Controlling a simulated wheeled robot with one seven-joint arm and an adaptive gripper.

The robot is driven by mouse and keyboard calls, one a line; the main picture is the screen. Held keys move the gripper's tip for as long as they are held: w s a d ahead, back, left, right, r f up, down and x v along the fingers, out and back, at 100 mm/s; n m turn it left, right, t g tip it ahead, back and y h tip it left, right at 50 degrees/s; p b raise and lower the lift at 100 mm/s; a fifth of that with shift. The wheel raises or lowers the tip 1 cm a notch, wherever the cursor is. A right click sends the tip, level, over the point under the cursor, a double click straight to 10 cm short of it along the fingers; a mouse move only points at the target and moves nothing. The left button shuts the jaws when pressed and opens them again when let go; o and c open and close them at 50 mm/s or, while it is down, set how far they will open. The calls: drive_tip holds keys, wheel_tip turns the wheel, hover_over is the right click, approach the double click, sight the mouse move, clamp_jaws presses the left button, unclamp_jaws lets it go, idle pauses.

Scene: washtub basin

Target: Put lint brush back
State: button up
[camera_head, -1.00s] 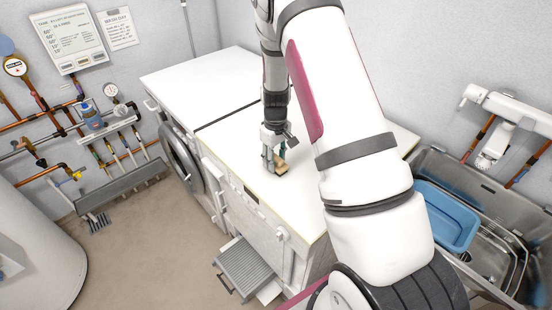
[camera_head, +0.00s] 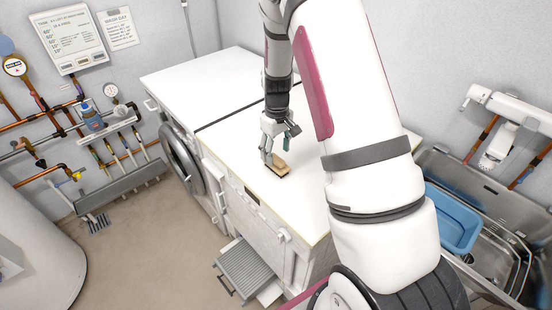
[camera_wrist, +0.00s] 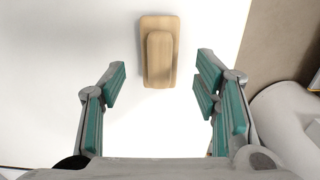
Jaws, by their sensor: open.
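The lint brush (camera_head: 279,168) is a small wooden block with a raised wooden handle and a dark underside edge. It lies on the white countertop (camera_head: 230,140) near its front edge. In the wrist view the brush (camera_wrist: 159,52) lies beyond the fingertips, roughly centred between them, with its handle up. My gripper (camera_head: 277,150) is just above and beside the brush in the head view. In the wrist view my gripper (camera_wrist: 160,85) has its teal-padded fingers wide apart with nothing between them.
A front-loading washer (camera_head: 182,160) stands under the counter, with a pulled-out grey ribbed step or tray (camera_head: 244,268) at floor level. A blue basin (camera_head: 452,218) sits in the steel sink (camera_head: 432,165) at right. The countertop around the brush is clear.

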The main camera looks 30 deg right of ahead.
wheel_tip(320, 180, up, 8)
drive_tip(key=b, duration=0.1)
wheel_tip(320, 180, up, 9)
drive_tip(key=t, duration=0.1)
hover_over(277, 158)
drive_tip(key=s+a, duration=0.3)
drive_tip(key=a, duration=0.1)
drive_tip(key=s+a+r+t, duration=0.1)
drive_tip(key=s+a+r, duration=0.2)
drive_tip(key=s, duration=0.4)
drive_tip(key=s+a+r+m+t, duration=0.1)
drive_tip(key=s+a+r+t, duration=0.1)
drive_tip(key=s+r, duration=0.3)
drive_tip(key=s+a+r+m+t, duration=0.1)
drive_tip(key=s+a+r, duration=0.3)
drive_tip(key=s, duration=0.6)
drive_tip(key=shift+a+r+t, duration=0.25)
drive_tip(key=shift+a+t, duration=0.05)
drive_tip(key=shift+a, duration=0.2)
